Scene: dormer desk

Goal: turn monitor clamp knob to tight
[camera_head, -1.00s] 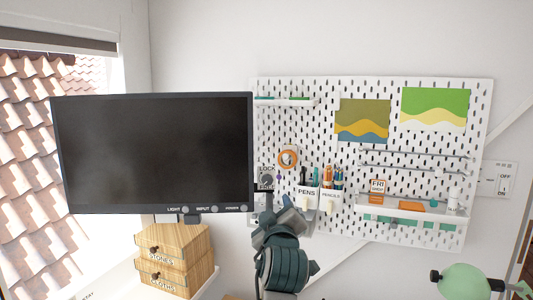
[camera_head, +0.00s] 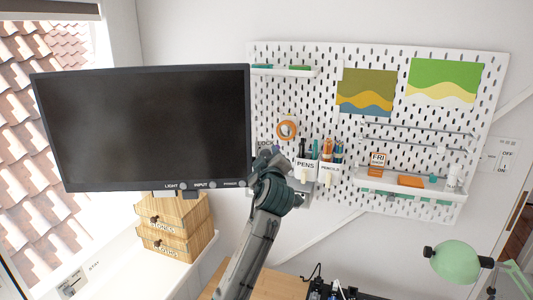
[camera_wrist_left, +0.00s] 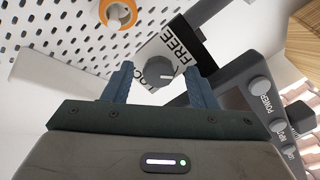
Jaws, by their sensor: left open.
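A grey round knob (camera_wrist_left: 160,70) sits on a white plate with a dark edge in the left wrist view. The plate reads FREE on one side, and the partly hidden word on the other looks like LOCK. No label reading tight is legible. My left gripper (camera_wrist_left: 160,84) is open, its two fingers on either side of the knob in the picture; I cannot tell whether they touch it. In the head view my left gripper (camera_head: 268,160) is just right of the monitor (camera_head: 145,125) and hides the knob and most of its plate. My right gripper is not in view.
The pegboard (camera_head: 350,60) behind holds an orange tape roll (camera_head: 287,129), a pens cup (camera_head: 306,170) and a pencils cup (camera_head: 329,174) close to my gripper. Wooden drawers (camera_head: 172,228) stand under the monitor. A green lamp (camera_head: 456,261) is at lower right.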

